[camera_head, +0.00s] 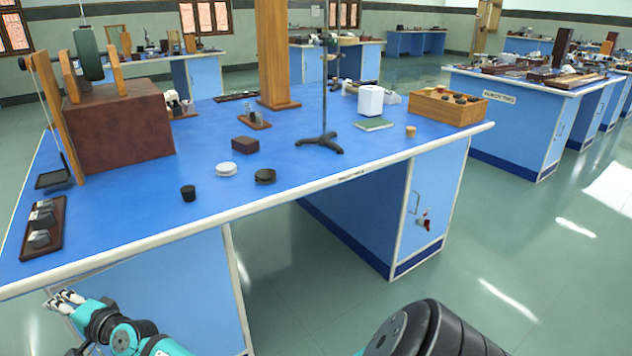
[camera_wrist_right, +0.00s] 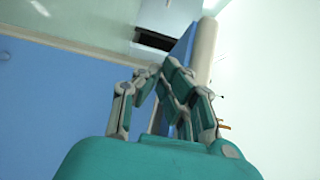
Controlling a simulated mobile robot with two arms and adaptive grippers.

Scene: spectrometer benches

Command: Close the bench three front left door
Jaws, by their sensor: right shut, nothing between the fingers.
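The near bench's blue top (camera_head: 330,160) has a pale rim. Under its left part is a blue front panel (camera_head: 170,290) with white edges, in the place of the front left door. I cannot tell how far it stands open, and no handle shows on it. My right gripper (camera_head: 62,298) is shut and empty in front of this panel's left part, at the lower left. In the right wrist view its fingers (camera_wrist_right: 163,72) come together, with a blue panel (camera_wrist_right: 60,110) to the left; contact cannot be told. My left gripper is out of view.
The right cabinet has a blue door (camera_head: 432,200) with a handle and a small red item. A knee gap lies between the cabinets. The bench top holds a brown block (camera_head: 115,130), a stand (camera_head: 322,142) and a wooden tray (camera_head: 447,107). Green floor (camera_head: 540,270) is clear to the right.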

